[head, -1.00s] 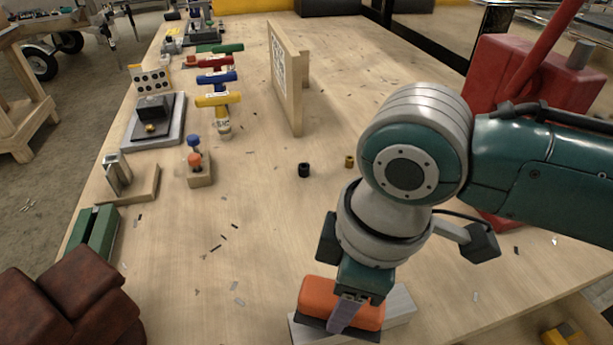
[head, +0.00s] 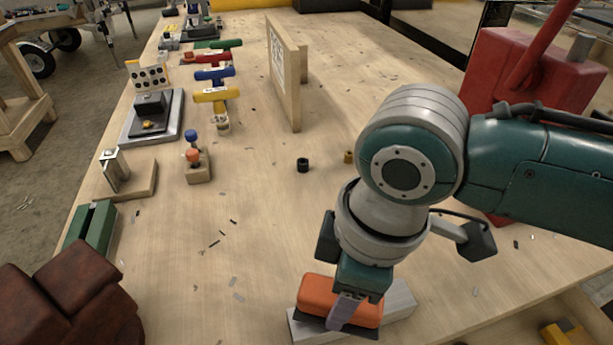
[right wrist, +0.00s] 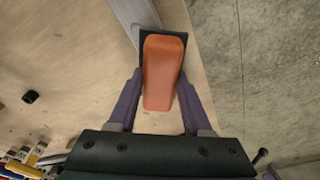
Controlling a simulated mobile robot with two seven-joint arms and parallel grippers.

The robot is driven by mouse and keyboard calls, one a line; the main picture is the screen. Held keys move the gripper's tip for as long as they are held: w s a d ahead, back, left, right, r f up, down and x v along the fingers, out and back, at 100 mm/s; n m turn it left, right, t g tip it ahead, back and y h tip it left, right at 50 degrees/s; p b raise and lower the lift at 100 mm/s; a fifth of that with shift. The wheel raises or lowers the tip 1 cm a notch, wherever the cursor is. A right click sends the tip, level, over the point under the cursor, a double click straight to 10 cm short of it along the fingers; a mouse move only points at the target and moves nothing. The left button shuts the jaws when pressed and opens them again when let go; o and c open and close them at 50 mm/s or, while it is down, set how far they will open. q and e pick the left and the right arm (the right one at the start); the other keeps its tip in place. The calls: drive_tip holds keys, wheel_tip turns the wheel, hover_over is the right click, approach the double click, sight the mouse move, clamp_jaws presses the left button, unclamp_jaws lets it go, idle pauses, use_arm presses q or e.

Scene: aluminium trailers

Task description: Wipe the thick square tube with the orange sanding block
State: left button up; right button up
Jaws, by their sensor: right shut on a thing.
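The orange sanding block (head: 325,296) has an orange top and a dark base. My right gripper (head: 343,308) is shut on it, with one finger on its near side in the head view. The block lies across the pale grey metal square tube (head: 398,302), which lies on the bench near its front edge. I cannot tell for certain whether the base touches the tube. In the right wrist view the block (right wrist: 162,75) sits between both fingers (right wrist: 157,95), with the tube (right wrist: 132,14) running past its far end. My left gripper is out of view.
A red machine (head: 530,80) stands at the right. Brown leather-like pads (head: 70,300) fill the lower left. A wooden upright frame (head: 287,75), T-handled tools (head: 214,75) and a small black cylinder (head: 303,165) stand farther back. The middle of the bench is mostly clear, with metal shavings.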

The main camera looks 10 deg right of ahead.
sight(389, 295)
drive_tip(key=shift+f+b, duration=0.3)
drive_tip(key=shift+f, duration=0.25)
drive_tip(key=shift+d+r+p, duration=0.2)
drive_tip(key=shift+d+p, duration=0.6)
drive_tip(key=shift+d, duration=0.6)
drive_tip(key=shift+w+d+f+p, duration=0.15)
drive_tip(key=shift+d+p, duration=0.35)
drive_tip(key=shift+d, duration=1.8)
drive_tip(key=shift+p, duration=0.3)
drive_tip(key=shift+a, duration=1.85)
drive_tip(key=shift+a+f, duration=0.2)
drive_tip(key=shift+a, duration=1.6)
drive_tip(key=shift+s, duration=0.2)
